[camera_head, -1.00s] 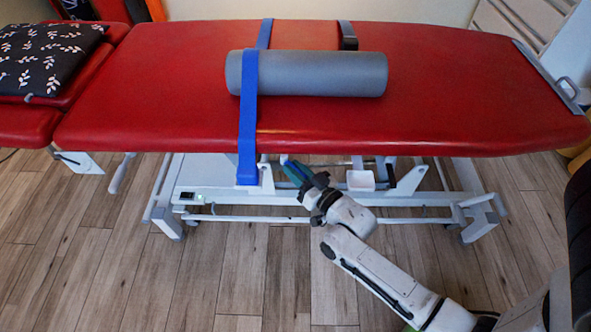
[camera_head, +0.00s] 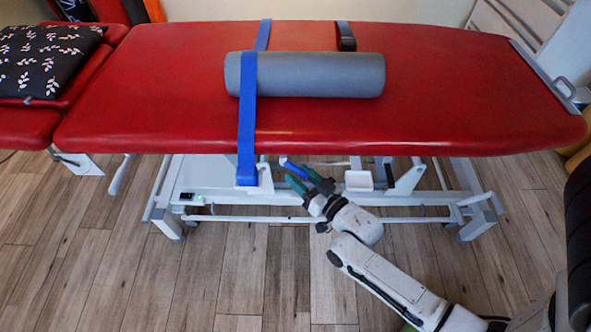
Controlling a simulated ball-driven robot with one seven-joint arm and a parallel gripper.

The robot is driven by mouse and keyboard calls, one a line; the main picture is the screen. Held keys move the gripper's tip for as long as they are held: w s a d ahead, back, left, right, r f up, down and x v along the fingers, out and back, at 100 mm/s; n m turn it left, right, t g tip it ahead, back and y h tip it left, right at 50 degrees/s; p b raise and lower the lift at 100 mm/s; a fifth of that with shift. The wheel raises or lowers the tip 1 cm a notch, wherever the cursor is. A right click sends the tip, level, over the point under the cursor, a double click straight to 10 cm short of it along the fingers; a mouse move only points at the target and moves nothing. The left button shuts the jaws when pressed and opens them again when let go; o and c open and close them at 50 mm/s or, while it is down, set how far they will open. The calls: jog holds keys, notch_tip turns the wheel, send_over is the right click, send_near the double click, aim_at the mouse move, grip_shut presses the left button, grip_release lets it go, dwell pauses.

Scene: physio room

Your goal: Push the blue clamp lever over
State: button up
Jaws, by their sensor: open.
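The blue clamp lever (camera_head: 291,167) is a short bar under the front edge of the red treatment table (camera_head: 420,110). It slants down to the right, and its lower end is close to my gripper. My gripper (camera_head: 301,177) reaches up from the lower right with its green-tipped fingers apart. In the picture, the lever's lower end lies between the two fingers. I cannot tell whether either finger touches it. The lever's mount under the table is hard to make out.
A blue strap (camera_head: 246,135) crosses the grey roller (camera_head: 320,75) and hangs over the front edge, left of the lever. A white frame bar (camera_head: 230,218) runs below. The floor in front is clear.

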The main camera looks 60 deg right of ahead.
jog(key=p+v, duration=0.1)
jog(key=v, duration=0.7)
jog(key=shift+s, duration=0.25)
